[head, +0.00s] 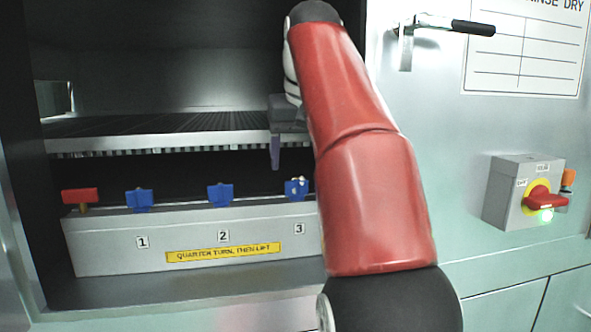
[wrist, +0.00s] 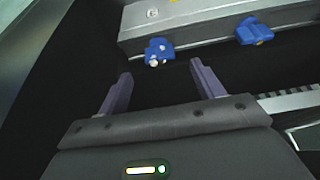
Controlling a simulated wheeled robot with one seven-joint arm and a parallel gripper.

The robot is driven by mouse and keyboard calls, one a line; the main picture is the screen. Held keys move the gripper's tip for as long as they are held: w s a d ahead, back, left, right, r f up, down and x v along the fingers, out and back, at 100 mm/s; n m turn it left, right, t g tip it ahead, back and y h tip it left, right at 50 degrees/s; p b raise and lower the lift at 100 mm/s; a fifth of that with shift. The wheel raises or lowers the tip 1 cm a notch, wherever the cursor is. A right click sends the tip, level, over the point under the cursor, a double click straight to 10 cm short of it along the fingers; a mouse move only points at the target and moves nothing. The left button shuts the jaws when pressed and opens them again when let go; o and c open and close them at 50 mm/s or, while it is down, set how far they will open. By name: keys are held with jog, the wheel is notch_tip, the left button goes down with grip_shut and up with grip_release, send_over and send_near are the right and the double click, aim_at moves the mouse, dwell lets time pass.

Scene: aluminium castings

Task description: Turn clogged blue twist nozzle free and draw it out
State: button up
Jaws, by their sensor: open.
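Blue twist nozzle 3 (head: 296,188) has pale crust spots on it and sits upright in the grey manifold (head: 110,257) above the label 3. The same spotted nozzle shows in the wrist view (wrist: 158,51), just beyond my fingertips and roughly between their lines. Clean-looking blue nozzle 2 (head: 220,195) and blue nozzle 1 (head: 139,199) stand to its left; nozzle 2 also shows in the wrist view (wrist: 255,31). My gripper (head: 275,165) points down, above and slightly left of nozzle 3 in the head view. Its purple fingers (wrist: 160,70) are apart with nothing between them.
A slatted rack (head: 160,124) runs behind and above the nozzles, close to my gripper. A red valve handle (head: 80,196) is at the manifold's left end. A yellow label (head: 223,252) reads "quarter turn, then lift". A red rotary switch (head: 543,198) is on the right panel.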

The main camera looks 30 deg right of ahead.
aim_at(296, 181)
jog(key=shift+x, duration=3.05)
jog(key=shift+c, duration=0.5)
jog(key=c, duration=0.9)
jog(key=shift+r+n, duration=0.1)
jog(key=shift+n, duration=0.2)
jog(key=shift+c, duration=0.3)
jog(key=n+y, duration=0.2)
jog(key=n, duration=0.3)
jog(key=shift+d, duration=0.1)
jog(key=shift+n, duration=0.4)
jog(key=shift+a+y, duration=0.2)
jog(key=shift+y, duration=0.1)
